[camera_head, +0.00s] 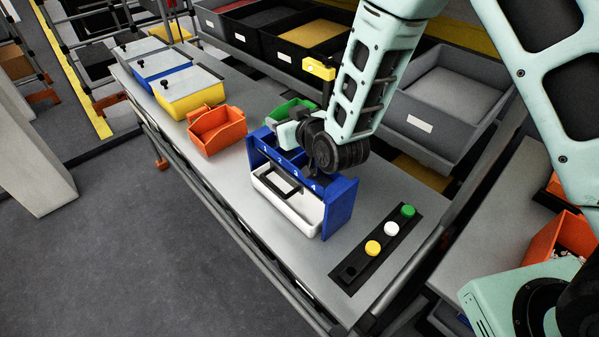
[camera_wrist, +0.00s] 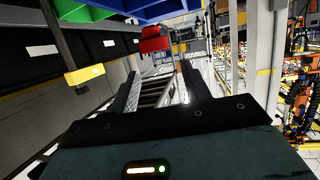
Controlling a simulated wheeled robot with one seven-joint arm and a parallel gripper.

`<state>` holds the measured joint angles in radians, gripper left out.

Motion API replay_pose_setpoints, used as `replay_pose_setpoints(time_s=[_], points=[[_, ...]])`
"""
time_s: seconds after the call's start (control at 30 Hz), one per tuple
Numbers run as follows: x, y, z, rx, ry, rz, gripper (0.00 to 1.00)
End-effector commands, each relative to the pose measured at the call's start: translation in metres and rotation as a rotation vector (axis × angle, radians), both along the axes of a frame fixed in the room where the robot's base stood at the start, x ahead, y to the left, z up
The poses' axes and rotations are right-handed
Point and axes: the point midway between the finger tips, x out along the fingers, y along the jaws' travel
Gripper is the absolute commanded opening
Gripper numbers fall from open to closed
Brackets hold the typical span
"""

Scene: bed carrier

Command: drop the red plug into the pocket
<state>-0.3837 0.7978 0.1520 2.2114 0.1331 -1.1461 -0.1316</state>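A red piece with a dark lower part, which looks like the red plug (camera_wrist: 155,38), shows in the wrist view beyond my fingertips. It does not show in the head view. My gripper (camera_wrist: 160,82) has its two fingers apart, with nothing seen between them. In the head view my gripper (camera_head: 290,133) is behind the blue numbered rack (camera_head: 340,205), and its fingertips are largely hidden. A black strip (camera_head: 377,257) lies at the bench's near right end. It carries a yellow, a white and a green round plug, and an empty dark pocket (camera_head: 350,272) at its near end.
Lidded boxes (camera_head: 190,92) are at the far left. The bench front is clear.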

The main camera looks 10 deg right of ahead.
Motion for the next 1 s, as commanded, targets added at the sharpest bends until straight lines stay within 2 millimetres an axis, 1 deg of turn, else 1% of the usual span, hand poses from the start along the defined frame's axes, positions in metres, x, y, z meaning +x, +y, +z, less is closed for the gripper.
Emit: replay_pose_setpoints(time_s=[0.27, 0.4, 0.47, 0.83, 0.9, 1.0], points=[[0.000, 0.000, 0.000, 0.000, 0.000, 0.000, 0.54], [-0.006, -0.003, 0.001, 0.000, 0.001, 0.000, 0.54], [-0.013, -0.005, 0.003, 0.000, 0.000, 0.000, 0.54], [-0.072, -0.030, 0.022, 0.001, -0.001, 0.001, 0.54], [-0.080, -0.034, 0.027, -0.001, 0.002, 0.000, 0.54], [-0.085, -0.035, 0.032, -0.002, 0.006, 0.000, 0.54]])
